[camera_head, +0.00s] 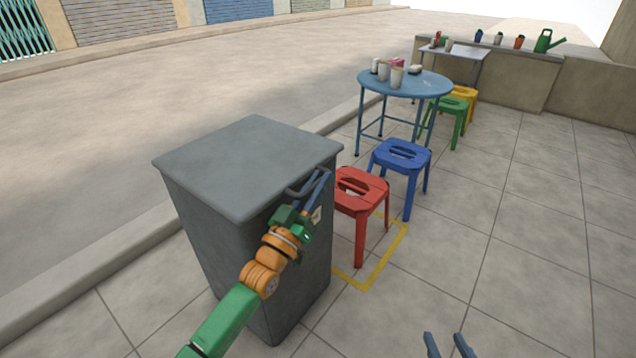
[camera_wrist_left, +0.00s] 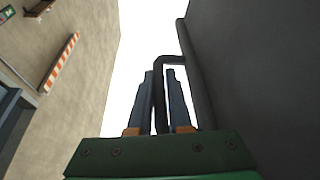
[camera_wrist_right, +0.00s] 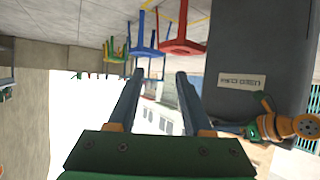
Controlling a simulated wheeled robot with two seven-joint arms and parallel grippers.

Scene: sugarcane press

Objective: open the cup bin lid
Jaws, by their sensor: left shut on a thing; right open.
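The cup bin is a tall dark grey box (camera_head: 240,260) with a flat grey lid (camera_head: 245,160) lying closed on top. A dark bar handle (camera_head: 300,190) sticks out from the lid's edge on the right. My left gripper (camera_head: 318,185) is at this handle. In the left wrist view its two fingers (camera_wrist_left: 160,90) stand on either side of the handle bar (camera_wrist_left: 182,60), shut on it. My right gripper (camera_head: 448,345) is at the bottom of the head view, open and empty, away from the bin. In the right wrist view its fingers (camera_wrist_right: 158,95) are apart, and the bin (camera_wrist_right: 255,50) shows with a label.
A red stool (camera_head: 360,195) stands close to the bin's right side, near a yellow floor marking (camera_head: 385,255). A blue stool (camera_head: 402,160) and a round blue table (camera_head: 425,85) with cups stand behind. Paved floor at the right is clear.

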